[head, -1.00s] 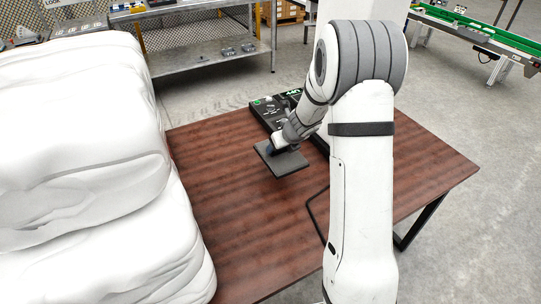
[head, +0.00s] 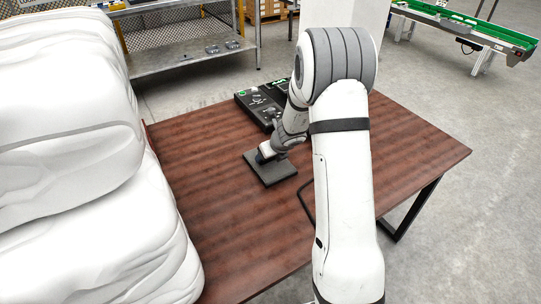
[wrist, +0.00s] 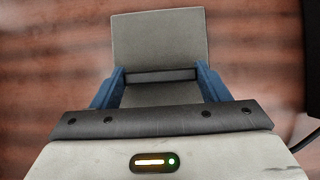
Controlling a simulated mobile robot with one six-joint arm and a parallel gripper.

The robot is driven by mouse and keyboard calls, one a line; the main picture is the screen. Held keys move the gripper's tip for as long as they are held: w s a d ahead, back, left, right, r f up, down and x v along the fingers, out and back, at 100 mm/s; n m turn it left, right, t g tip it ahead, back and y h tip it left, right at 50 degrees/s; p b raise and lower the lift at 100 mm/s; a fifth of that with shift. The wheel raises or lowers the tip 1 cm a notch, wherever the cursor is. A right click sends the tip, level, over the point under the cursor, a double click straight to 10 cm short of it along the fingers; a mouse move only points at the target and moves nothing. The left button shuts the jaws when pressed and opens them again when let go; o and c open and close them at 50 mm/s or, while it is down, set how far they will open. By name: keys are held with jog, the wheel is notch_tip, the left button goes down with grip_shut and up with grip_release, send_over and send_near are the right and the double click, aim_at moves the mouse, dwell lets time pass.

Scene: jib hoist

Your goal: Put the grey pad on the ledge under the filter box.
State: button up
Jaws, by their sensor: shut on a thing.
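The grey pad (head: 273,172) is a flat square plate, held roughly level over or on the brown table in the head view; I cannot tell whether it touches the wood. In the wrist view the pad (wrist: 158,38) stretches ahead of my gripper (wrist: 160,76). The blue fingers are shut on a dark raised bar across the pad. In the head view my gripper (head: 265,153) sits on top of the pad, partly hidden by my wrist. I cannot identify the filter box or its ledge for sure in either view.
A black panel with green lights (head: 262,104) lies on the table (head: 220,215) behind the pad. Large white wrapped bundles (head: 75,150) crowd the left side. A pale upright block (head: 345,14) stands beyond my arm. The table's front left is clear.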

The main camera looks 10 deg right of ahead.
jog(key=shift+f, duration=0.1)
jog(key=o, duration=1)
